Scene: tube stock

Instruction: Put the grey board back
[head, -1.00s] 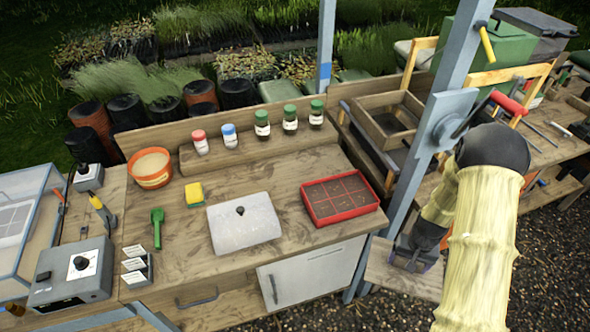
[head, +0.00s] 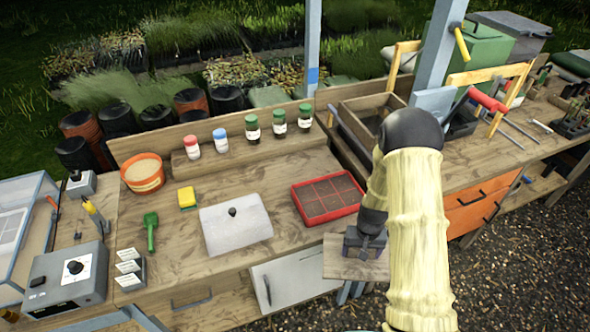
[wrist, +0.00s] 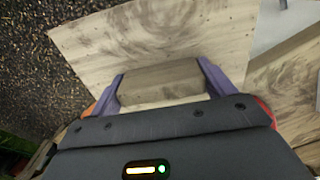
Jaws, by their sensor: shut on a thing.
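My gripper (head: 364,240) is shut on the block-shaped grip of a flat grey-brown board (head: 345,266). The board is in the air at the front right edge of the workbench, below the red tray in the head view. In the wrist view the purple fingers of my gripper (wrist: 162,72) stand either side of the block (wrist: 160,84), and the board (wrist: 170,40) spreads out beyond it. The head view hides part of the grip behind my gripper. Whether the board touches the bench edge I cannot tell.
The workbench (head: 180,262) holds a red tray (head: 328,215), a pale knobbed lid (head: 234,238), a yellow sponge, a green scoop and several jars. A blue-grey post (head: 432,70) and an open wooden box (head: 345,107) stand right. Bare wood shows around the lid.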

